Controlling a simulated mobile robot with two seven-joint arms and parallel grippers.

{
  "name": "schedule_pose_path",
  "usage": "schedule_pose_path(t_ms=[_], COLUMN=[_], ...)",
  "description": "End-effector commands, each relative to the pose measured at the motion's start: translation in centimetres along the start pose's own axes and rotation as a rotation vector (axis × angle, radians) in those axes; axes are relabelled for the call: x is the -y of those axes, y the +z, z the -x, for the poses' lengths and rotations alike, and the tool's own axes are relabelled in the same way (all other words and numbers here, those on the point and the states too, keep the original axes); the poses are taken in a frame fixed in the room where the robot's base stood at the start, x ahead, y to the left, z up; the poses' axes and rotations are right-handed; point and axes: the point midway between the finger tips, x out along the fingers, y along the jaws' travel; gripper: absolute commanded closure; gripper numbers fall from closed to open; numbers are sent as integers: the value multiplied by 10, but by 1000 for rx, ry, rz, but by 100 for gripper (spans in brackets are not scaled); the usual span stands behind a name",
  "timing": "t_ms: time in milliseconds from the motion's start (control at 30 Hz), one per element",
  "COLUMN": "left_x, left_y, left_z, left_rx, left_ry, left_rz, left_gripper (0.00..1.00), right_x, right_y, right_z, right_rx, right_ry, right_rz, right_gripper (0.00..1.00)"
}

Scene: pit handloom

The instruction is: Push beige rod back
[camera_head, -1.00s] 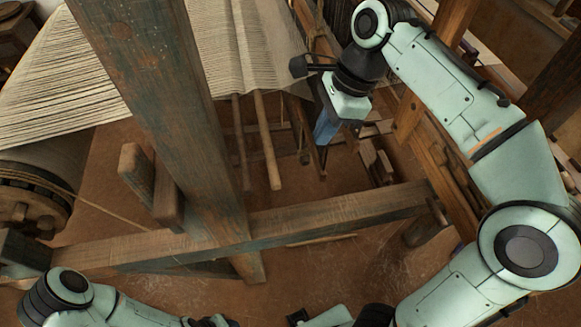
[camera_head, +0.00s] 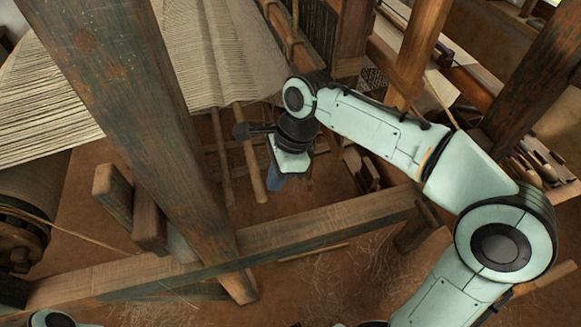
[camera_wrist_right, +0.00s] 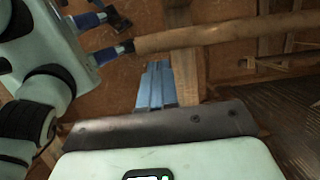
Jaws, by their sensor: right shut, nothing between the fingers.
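Two beige rods hang below the cloth in the head view; the longer beige rod (camera_head: 252,165) has its lower end beside my right gripper (camera_head: 277,184). My right gripper points down, shut and empty, just right of that rod. I cannot tell whether they touch. In the right wrist view a beige rod (camera_wrist_right: 220,35) runs across the top, beyond my shut blue-grey fingers (camera_wrist_right: 156,90). My left gripper (camera_wrist_right: 105,37) shows at the left there, its blue fingers apart, one tip near the rod's end. Contact is unclear. It is hidden in the head view.
A thick wooden post (camera_head: 130,120) stands left of the rods. A low wooden beam (camera_head: 330,222) crosses in front. Cloth (camera_head: 200,50) spreads above the rods. Wooden blocks (camera_head: 360,170) stand right of my right gripper.

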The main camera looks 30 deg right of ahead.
Motion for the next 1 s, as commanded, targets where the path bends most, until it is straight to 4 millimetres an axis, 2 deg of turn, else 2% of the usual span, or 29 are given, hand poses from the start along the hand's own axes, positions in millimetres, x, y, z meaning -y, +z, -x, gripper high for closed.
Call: schedule_pose_path(t_ms=[467,700,1000], left_x=[0,-4,-3], left_y=[0,-3,-2], left_z=[1,8,6], left_rx=[-1,-5,-4], left_ry=[0,2,1], left_rz=[0,-2,-1], left_gripper=[57,57,57], right_x=[0,0,-2], right_y=[7,31,34], right_z=[-3,-12,-16], right_rx=[0,-1,1], right_ry=[1,2,7], right_rz=[0,2,6], right_gripper=[100,100,100])
